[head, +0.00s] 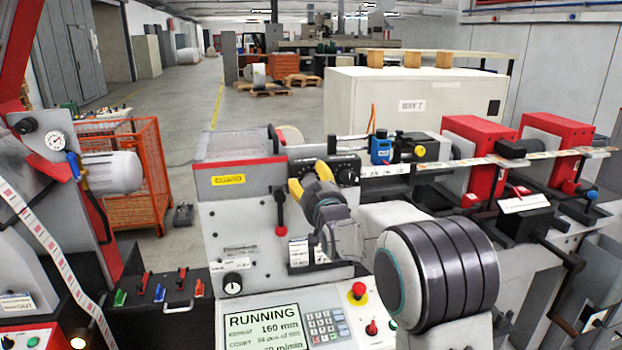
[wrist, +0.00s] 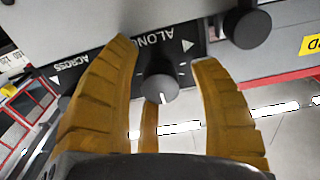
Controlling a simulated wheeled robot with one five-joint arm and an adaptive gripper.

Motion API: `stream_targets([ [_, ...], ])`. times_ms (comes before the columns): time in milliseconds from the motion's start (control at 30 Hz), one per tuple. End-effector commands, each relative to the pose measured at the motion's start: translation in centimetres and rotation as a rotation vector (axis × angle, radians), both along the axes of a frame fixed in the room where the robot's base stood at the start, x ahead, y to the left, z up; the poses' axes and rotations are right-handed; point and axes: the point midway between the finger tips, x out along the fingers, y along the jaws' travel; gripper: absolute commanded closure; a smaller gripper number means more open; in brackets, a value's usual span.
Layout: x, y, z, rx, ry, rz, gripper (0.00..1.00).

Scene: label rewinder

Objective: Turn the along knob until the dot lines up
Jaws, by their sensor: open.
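The along knob (wrist: 158,88) is a dark grey round knob with a white pointer line, seen in the wrist view under the word ALONG on a black label strip. My gripper (wrist: 172,95) is open, with its ribbed yellow fingers on either side of the knob and gaps between. White triangles mark the strip, and ACROSS is printed further left. I cannot make out a dot. In the head view my gripper (head: 309,180) is at the black panel (head: 346,161) beside the red-topped guard, and it hides part of that panel.
Another dark knob (wrist: 247,27) sticks out close to the right finger in the wrist view. In the head view a red-handled lever (head: 281,214) stands left of my gripper. A RUNNING screen (head: 262,328) and a red stop button (head: 358,290) lie below.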

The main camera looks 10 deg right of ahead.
Motion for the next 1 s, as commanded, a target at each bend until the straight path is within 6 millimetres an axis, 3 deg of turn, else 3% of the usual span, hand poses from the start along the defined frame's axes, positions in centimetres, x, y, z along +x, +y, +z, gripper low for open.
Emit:
stream_targets([
  [400, 0.27, 0.00, -0.05, 0.000, 0.001, 0.000, 0.43],
  [1000, 0.26, 0.01, -0.12, 0.000, 0.002, 0.000, 0.97],
])
